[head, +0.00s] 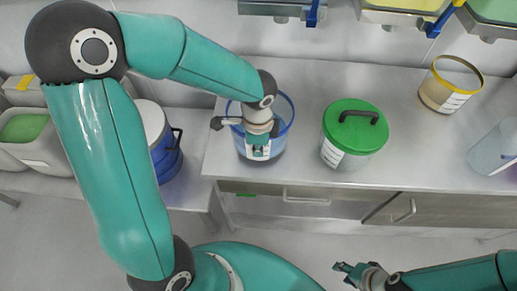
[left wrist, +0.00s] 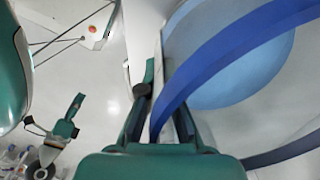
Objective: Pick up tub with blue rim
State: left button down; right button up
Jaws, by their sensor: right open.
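The tub with blue rim (head: 284,106) stands upright on the steel counter, a clear tub with a white label. In the left wrist view its thick blue rim (left wrist: 225,52) curves across the right side, with pale blue contents below. My left gripper (head: 259,146) reaches down at the tub's near side and hides part of it. In the left wrist view its fingers (left wrist: 165,112) lie close on either side of the tub wall and look shut on it; the fingertips are partly hidden by the rim. My right gripper (head: 347,271) is open and empty, low in front of the counter.
A tub with a green lid (head: 340,112) and black handle stands right of the blue-rimmed tub. A yellow-rimmed tub (head: 437,96) and a clear tub (head: 487,157) stand further right. A blue drum (head: 168,165) is left. Bins hang above the counter (head: 320,85).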

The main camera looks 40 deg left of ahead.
pick_arm(q)
notch_tip(320, 180, up, 18)
jog(key=shift+p, duration=0.45)
jog(key=shift+f, duration=0.15)
